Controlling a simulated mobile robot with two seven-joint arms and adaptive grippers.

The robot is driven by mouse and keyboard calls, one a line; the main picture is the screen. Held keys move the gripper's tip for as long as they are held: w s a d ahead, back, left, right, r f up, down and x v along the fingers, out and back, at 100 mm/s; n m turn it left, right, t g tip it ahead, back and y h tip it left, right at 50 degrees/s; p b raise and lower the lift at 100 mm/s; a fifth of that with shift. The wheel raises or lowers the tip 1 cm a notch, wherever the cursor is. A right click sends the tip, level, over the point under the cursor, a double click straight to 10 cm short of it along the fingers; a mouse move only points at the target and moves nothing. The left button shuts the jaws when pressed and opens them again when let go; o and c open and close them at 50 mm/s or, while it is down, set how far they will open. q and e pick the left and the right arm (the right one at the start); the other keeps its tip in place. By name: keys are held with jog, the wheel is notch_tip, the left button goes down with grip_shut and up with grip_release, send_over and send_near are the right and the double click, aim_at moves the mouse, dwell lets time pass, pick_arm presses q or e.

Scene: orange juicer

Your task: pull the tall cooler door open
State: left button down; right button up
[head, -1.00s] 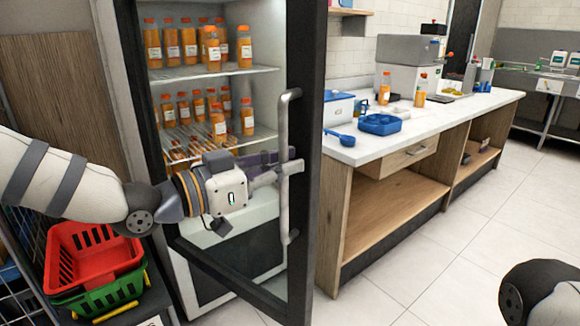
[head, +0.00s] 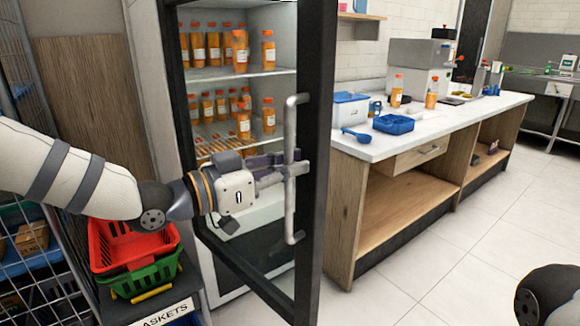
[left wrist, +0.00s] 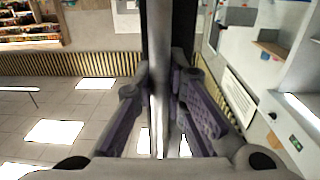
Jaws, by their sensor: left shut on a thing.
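The tall cooler door (head: 318,200) has a dark frame and clear glass. It stands partly open, its handle side swung out toward me. Its long grey vertical handle (head: 291,222) is near the right frame post. My left gripper (head: 288,170) is shut on the handle at about mid-height. In the left wrist view, the handle (left wrist: 159,110) runs between the two purple-padded fingers. Behind the glass, the cooler holds orange juice bottles (head: 240,52) on shelves. My right gripper is not in view.
Red and green baskets (head: 130,245) stand at lower left, below my left arm. A wooden counter (head: 375,150) with a blue tray (head: 394,124) and a juicer machine (head: 420,67) is right of the door. Open tiled floor (head: 440,255) lies at lower right.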

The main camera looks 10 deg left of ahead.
pick_arm(q)
jog(key=c, duration=1.9)
grip_release()
jog(key=v, duration=1.2)
